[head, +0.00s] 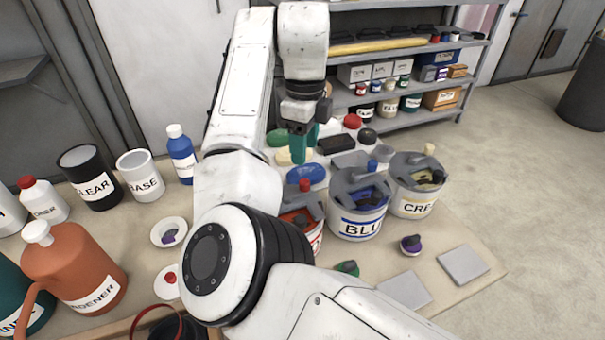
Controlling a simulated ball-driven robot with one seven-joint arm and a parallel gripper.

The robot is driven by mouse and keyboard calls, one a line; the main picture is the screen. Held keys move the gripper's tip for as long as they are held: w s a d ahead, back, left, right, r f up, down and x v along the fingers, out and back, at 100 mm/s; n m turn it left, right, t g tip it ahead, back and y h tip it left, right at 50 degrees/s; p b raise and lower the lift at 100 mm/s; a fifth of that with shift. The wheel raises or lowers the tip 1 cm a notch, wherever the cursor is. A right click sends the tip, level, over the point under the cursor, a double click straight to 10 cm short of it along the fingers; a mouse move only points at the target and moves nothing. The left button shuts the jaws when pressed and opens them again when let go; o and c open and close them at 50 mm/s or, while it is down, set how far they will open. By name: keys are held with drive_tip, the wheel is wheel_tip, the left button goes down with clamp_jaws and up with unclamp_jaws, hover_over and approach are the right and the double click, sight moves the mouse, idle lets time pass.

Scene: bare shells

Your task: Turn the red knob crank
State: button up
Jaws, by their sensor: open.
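The red knob (304,185) of a crank shows on top of a grey-lidded bucket with red paint (316,240). My arm hides the left and lower parts of this bucket. My gripper (304,146) has teal fingers pointing down and is open. In the picture it is above the red knob, over the back part of the table, apart from the knob. Nothing shows between the fingers.
A blue bucket (358,222) with a blue knob and a cream bucket (412,197) stand right of the red one. Colored lids and pads lie behind. Jugs, a blue bottle (181,155) and cans stand left. Bare table (445,235) shows at right.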

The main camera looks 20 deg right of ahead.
sight(305, 181)
wheel_tip(305, 181, down, 10)
drive_tip(key=shift+r, duration=0.25)
drive_tip(key=shift+c, duration=0.5)
clamp_jaws()
